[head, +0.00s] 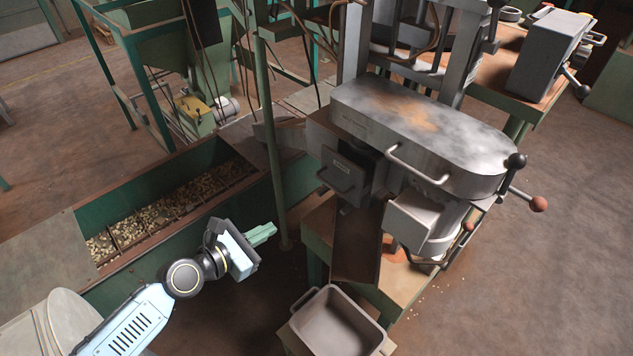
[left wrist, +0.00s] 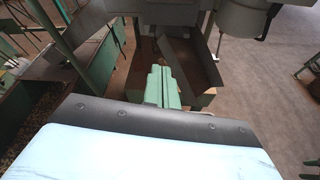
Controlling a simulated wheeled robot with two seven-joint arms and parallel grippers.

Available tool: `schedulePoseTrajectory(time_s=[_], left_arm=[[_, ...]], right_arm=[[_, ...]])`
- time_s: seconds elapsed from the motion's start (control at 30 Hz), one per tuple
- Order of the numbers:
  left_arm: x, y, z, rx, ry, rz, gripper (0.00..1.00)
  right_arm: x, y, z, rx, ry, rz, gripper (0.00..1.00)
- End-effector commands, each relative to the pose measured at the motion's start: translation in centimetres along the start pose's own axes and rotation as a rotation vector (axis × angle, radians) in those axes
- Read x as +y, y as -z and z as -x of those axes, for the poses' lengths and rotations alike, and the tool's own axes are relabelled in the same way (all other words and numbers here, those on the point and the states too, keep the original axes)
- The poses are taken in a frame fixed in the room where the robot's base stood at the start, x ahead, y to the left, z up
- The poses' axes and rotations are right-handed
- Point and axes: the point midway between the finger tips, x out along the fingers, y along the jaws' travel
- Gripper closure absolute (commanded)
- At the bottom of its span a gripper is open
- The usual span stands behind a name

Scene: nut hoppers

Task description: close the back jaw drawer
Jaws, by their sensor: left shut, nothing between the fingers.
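Two drawer-like boxes show under the grey machine head in the head view. The farther one is a dark grey drawer (head: 343,174) with a label and a bar handle on its face, standing out from the machine at the left. The nearer one is a lighter grey box (head: 422,224) at the right. My left gripper (head: 266,234) is shut and empty, to the left of and below the dark drawer, with clear space between them. Its green fingers (left wrist: 162,88) lie together in the left wrist view. My right gripper is not in view.
A sloping chute (head: 356,245) leads down to a grey bin (head: 338,325) on the floor side. A green hopper trough (head: 170,207) with nuts lies at the left. A green post (head: 270,130) stands between trough and machine. Lever knobs stick out at the machine's right.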

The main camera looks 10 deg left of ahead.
Motion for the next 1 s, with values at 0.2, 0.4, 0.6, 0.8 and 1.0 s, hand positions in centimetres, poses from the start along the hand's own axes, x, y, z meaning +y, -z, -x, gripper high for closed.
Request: schedulePoseTrajectory(time_s=[0.2, 0.4, 0.6, 0.8, 1.0], left_arm=[[-0.1, -5.5, 0.6, -0.099, 0.043, 0.200, 1.00], [-0.1, -6.0, -1.7, -0.105, 0.045, 0.213, 1.00], [-0.2, -6.4, -5.9, -0.104, 0.045, 0.211, 1.00], [-0.4, -6.8, -9.9, -0.104, 0.045, 0.209, 1.00], [-0.5, -7.0, -12.4, -0.102, 0.045, 0.208, 1.00]], right_arm=[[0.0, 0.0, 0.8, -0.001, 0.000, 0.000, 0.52], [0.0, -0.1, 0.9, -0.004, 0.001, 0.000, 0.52], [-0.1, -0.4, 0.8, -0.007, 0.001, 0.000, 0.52], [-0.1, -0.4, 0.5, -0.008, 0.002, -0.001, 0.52], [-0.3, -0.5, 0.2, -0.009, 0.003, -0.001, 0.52]])
